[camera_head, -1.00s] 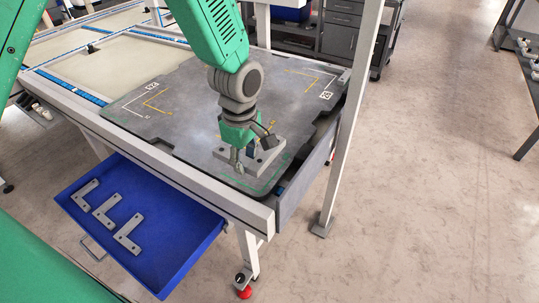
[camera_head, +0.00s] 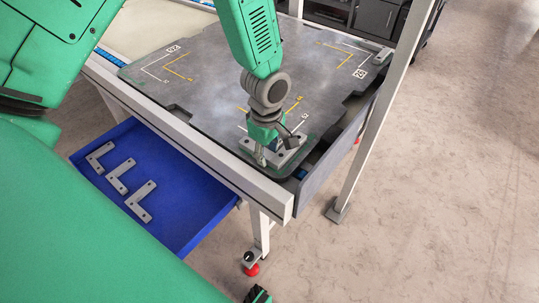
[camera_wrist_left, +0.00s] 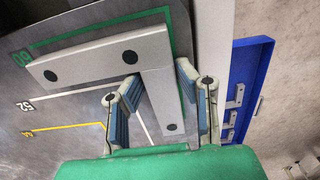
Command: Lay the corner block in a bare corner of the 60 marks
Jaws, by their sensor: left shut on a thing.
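The grey L-shaped corner block (camera_wrist_left: 98,56) is between the fingers of my left gripper (camera_wrist_left: 160,80), which is shut on one of its legs. In the wrist view the block's outer edges run along the green 60 mark (camera_wrist_left: 100,27), with the green line showing just outside them. The block looks flat at the plate; I cannot tell whether it touches. In the head view the left gripper (camera_head: 270,155) holds the block (camera_head: 291,157) over the near corner of the dark plate (camera_head: 225,75). The right gripper is not in view.
A blue tray (camera_head: 170,223) below the table's near edge holds three grey L-shaped blocks (camera_head: 141,201). A white upright post (camera_head: 380,115) stands right of the plate. White and yellow corner marks (camera_head: 180,68) lie toward the plate's far side, which is mostly clear.

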